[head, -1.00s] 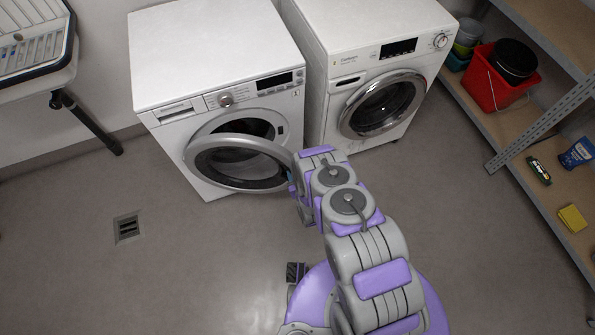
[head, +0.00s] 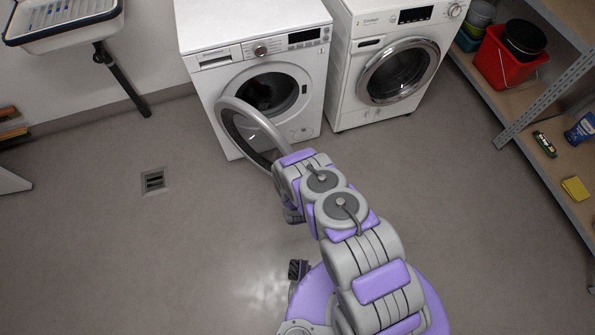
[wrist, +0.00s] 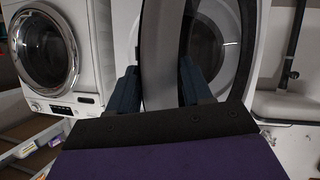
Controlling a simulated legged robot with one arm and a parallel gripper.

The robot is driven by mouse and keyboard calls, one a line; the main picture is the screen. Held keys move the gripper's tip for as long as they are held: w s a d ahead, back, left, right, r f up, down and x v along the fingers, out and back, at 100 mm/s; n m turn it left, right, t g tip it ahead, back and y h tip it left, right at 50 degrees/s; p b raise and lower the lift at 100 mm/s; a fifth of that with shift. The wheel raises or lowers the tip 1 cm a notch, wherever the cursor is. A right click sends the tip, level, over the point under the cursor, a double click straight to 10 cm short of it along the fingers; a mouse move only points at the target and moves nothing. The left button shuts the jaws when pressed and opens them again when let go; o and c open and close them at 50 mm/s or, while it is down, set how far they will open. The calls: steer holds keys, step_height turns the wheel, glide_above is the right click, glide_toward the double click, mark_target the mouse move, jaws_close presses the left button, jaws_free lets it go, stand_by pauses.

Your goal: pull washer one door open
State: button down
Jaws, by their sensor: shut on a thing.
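The left white washer (head: 255,25) has its round front door (head: 265,124) swung well out, clear of the dark drum opening (head: 272,92). I take it as washer one. In the wrist view, which looks upside down, the grey door rim (wrist: 160,45) runs between the two dark fingers of my gripper (wrist: 160,82). My gripper is shut on that rim at the door's free edge. In the head view my arm hides the fingers and the near part of the rim.
A second white machine (head: 342,75) stands close on the right with its door shut. A shelf (head: 520,95) with a red bucket (head: 503,60) is at the right. A sink (head: 60,40) is at the upper left. Floor around a drain (head: 153,180) is clear.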

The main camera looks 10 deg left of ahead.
steer(key=shift+a+r, duration=0.3)
steer(key=shift+a, duration=0.45)
steer(key=c, duration=0.9)
jaws_free()
steer(key=shift+w, duration=0.1)
steer(key=shift+o, duration=1.3)
steer(key=shift+f, duration=0.15)
steer(key=shift+d, duration=0.4)
